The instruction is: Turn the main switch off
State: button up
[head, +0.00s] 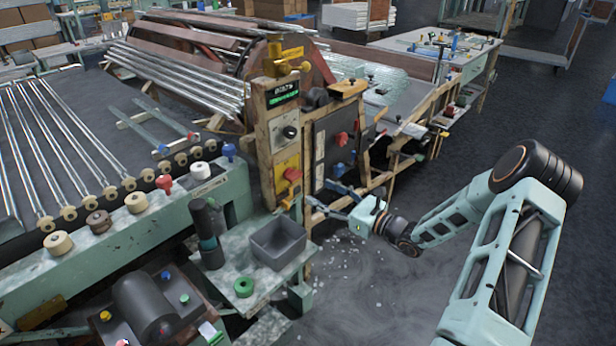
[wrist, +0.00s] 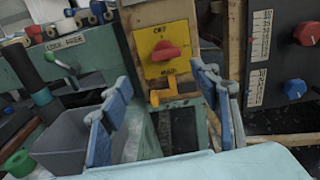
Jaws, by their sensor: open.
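The main switch is a red rotary handle (wrist: 165,51) on a yellow plate (wrist: 166,68) marked "OFF" at the top and "MAIN" at the bottom, in the wrist view. The handle looks roughly level there. In the head view the red handle (head: 292,174) and yellow plate (head: 286,187) sit low on the wooden panel. My gripper (wrist: 168,110) is open and empty, its two blue-padded fingers spread apart below and either side of the switch. In the head view my gripper (head: 318,208) points left toward the panel, apart from the handle.
A grey bin (head: 277,243) stands on the side shelf left of my gripper, with a dark bottle (head: 207,240) beside it. A dark panel with a red knob (head: 342,139) is right of the switch. An orange lever (wrist: 162,93) juts out under the plate.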

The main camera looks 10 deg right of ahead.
aim_at(298, 177)
jog(key=shift+m+t, duration=0.3)
jog(key=shift+m, duration=0.2)
jog(key=x, duration=1)
jog(key=shift+w+d+f+b, duration=0.15)
jog(key=shift+w+b, duration=0.15)
jog(key=shift+w, duration=0.2)
jog(key=shift+c, duration=0.4)
jog(key=c, duration=1.1)
